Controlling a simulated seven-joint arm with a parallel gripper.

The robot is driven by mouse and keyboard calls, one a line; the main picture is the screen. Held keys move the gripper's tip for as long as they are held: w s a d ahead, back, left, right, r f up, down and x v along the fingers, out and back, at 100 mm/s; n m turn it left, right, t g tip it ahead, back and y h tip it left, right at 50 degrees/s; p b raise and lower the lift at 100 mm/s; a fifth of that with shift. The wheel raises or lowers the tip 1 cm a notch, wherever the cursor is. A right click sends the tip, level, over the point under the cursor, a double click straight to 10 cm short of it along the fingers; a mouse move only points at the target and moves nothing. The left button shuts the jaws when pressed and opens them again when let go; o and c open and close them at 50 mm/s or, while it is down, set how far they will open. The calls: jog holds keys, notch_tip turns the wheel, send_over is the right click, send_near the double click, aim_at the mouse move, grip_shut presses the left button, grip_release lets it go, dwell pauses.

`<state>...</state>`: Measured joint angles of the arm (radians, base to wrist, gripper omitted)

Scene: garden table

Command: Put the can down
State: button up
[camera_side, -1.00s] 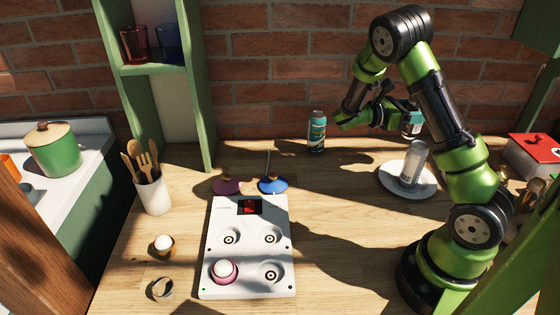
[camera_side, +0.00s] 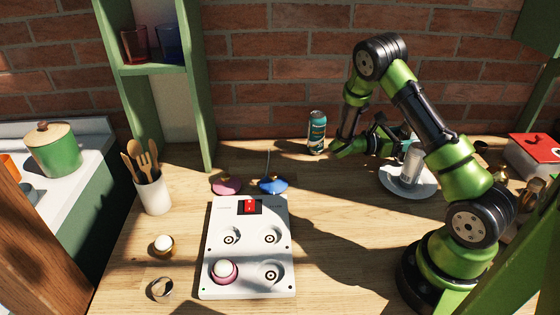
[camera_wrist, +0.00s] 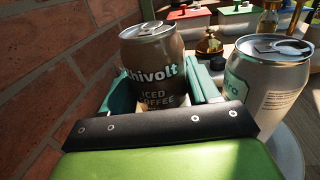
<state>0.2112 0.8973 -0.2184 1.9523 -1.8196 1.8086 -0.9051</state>
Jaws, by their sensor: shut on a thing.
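My gripper (camera_wrist: 163,92) is shut on a brown iced coffee can (camera_wrist: 153,58), with teal fingers on either side of it. In the side view my gripper (camera_side: 401,143) is low near the back of the table, just behind the plate. There the held can is mostly hidden, and I cannot tell whether its base touches the table. A pale silver can (camera_side: 412,165) stands on the white plate (camera_side: 389,185). It also shows to the right of my gripper in the wrist view (camera_wrist: 265,85), close to but apart from the held can.
A teal can (camera_side: 317,133) stands near the brick wall, left of my gripper. A white board (camera_side: 250,245) with round wells lies at centre front. A red-topped box (camera_side: 537,148) and small bottles stand at the right. The wood between board and plate is clear.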

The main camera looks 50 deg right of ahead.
jog(key=shift+f, duration=0.3)
jog(key=o, duration=1.1)
jog(key=shift+w+a+r, duration=0.1)
jog(key=shift+r, duration=0.4)
jog(key=v, duration=1.2)
jog(key=s+a+r+m+t+y, duration=0.2)
jog(key=a+r+m+t+y, duration=0.3)
jog(key=a, duration=0.3)
jog(key=s+a+r+m+t+y, duration=0.2)
jog(key=a+r+m+t+y, duration=0.3)
jog(key=a+r+t+y, duration=0.1)
jog(key=s+a+r+m+t+y, duration=0.2)
jog(key=a+r+m+t+y, duration=0.2)
jog(key=a, duration=0.6)
jog(key=shift+s+a+r+m+t+y, duration=0.1)
jog(key=shift+s+r+m+t+y, duration=0.1)
jog(key=shift+r+t+y, duration=0.35)
jog(key=shift+s+a+r+m+t+y, duration=0.15)
jog(key=shift+r+m+t+y, duration=0.1)
jog(key=shift+t, duration=0.6)
